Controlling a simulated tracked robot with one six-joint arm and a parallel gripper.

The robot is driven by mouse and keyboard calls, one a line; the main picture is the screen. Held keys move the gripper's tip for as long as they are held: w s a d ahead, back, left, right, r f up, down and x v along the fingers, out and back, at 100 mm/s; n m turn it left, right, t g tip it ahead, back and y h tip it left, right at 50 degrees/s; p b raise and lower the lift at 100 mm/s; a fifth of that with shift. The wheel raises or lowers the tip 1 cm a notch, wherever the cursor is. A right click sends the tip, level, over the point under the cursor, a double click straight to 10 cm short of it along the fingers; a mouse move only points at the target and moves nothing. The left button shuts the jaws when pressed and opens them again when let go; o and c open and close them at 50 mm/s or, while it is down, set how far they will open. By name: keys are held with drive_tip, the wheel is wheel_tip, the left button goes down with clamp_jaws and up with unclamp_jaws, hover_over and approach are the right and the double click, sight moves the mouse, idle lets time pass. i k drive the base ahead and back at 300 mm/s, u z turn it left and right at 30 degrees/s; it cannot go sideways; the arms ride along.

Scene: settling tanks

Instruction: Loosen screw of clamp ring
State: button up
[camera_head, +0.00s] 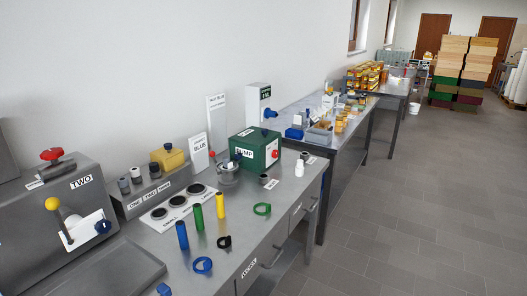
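Three open rings with small side tabs lie on the steel bench (290,208): a blue ring (202,265) near the front, a black ring (224,242) behind it, and a green ring (262,209) farther right. They look like clamp rings, but their screws are too small to make out. I cannot tell which one the task means. A metal pot with fittings on top (228,173) stands farther back; whether it bears a clamp is unclear. My gripper is not in view.
Blue (182,235), green (199,218) and yellow (221,206) cylinders stand upright near the rings. A grey machine marked TWO (85,195) with a yellow-knobbed lever is at left. A green box (255,150) and white bottle (299,170) stand behind. The floor at right is clear.

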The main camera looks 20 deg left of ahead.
sight(238, 156)
drive_tip(key=z, duration=0.35)
drive_tip(key=i, duration=2.9)
drive_tip(key=u, duration=1.3)
